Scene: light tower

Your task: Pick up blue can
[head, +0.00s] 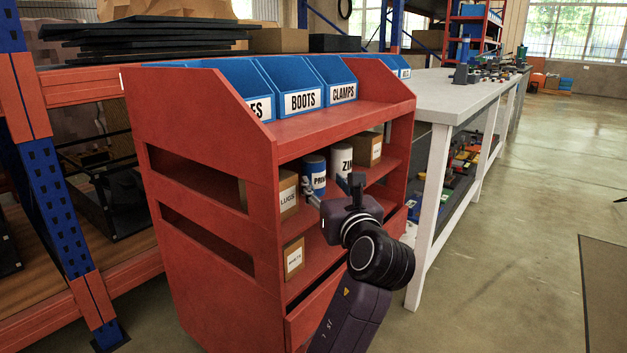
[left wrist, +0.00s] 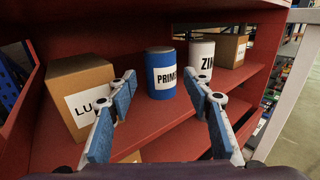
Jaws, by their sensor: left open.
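The blue can (left wrist: 160,75), with a white label reading "PRIME", stands upright on a shelf of the red cart. In the left wrist view the can stands between and beyond the fingertips, with nothing held. In the head view my left gripper (head: 318,198) reaches toward the shelf opening from the front. My right gripper is not in view.
A cardboard "LUGS" box (head: 288,192) stands left of the can. A white "ZIN" can (left wrist: 201,58) and another box (left wrist: 232,50) stand to its right. The red cart (head: 215,250) has side walls around the shelf. A white workbench (head: 432,95) stands at the right.

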